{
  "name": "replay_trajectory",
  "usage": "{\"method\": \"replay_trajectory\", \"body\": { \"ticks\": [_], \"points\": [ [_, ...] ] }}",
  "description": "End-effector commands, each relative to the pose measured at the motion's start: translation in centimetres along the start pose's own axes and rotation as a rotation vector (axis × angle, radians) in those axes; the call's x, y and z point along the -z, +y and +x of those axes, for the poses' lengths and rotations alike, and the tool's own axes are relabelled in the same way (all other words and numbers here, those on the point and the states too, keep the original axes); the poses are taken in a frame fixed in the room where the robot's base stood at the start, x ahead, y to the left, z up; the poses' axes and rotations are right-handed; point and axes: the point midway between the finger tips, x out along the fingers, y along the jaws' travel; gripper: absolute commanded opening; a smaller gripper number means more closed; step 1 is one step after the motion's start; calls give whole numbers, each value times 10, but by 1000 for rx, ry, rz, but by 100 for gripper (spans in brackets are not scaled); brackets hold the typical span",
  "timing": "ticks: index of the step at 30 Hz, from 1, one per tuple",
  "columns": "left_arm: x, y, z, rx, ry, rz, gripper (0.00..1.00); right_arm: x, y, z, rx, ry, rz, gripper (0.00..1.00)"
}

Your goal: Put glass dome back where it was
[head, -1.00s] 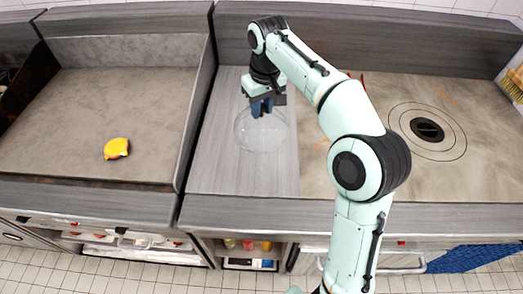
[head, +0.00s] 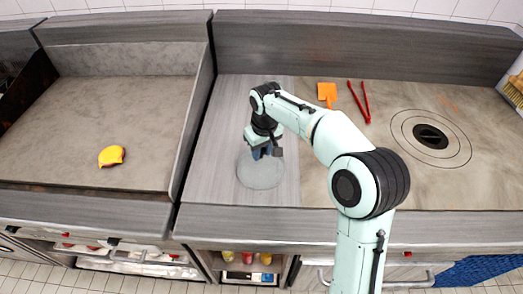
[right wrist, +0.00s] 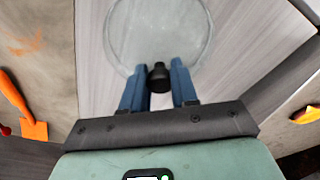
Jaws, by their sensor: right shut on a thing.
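The glass dome (head: 260,174) is a clear, round cover over the light grey wooden strip of the counter, near its front half. In the right wrist view the dome (right wrist: 160,35) shows as a pale transparent circle with a black knob (right wrist: 159,76). My right gripper (head: 264,153) is above the dome. In the right wrist view its blue fingers (right wrist: 159,82) stand on both sides of the knob and are shut on it. I cannot tell whether the dome's rim touches the counter. My left gripper is not in view.
A yellow-topped patty (head: 112,156) lies on the griddle (head: 80,120) at left, behind a raised side wall. An orange spatula (head: 327,93) and red tongs (head: 360,100) lie at the back right. A round burner (head: 430,136) is further right. The strip behind the dome is clear.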

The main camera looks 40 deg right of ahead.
Motion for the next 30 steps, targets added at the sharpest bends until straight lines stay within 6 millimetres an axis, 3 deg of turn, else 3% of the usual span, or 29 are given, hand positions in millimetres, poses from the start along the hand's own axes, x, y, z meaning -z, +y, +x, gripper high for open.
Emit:
{"method": "replay_trajectory", "body": {
  "ticks": [8,9,11,23,30],
  "points": [
    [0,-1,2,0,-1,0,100,0,0,2,0,1,0,0],
    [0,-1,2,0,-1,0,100,0,0,3,0,0,0,35],
    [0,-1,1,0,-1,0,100,0,0,3,0,0,0,54],
    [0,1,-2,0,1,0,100,1,0,-6,0,3,0,54],
    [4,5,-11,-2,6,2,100,2,0,-52,1,7,0,54]
  ]
}}
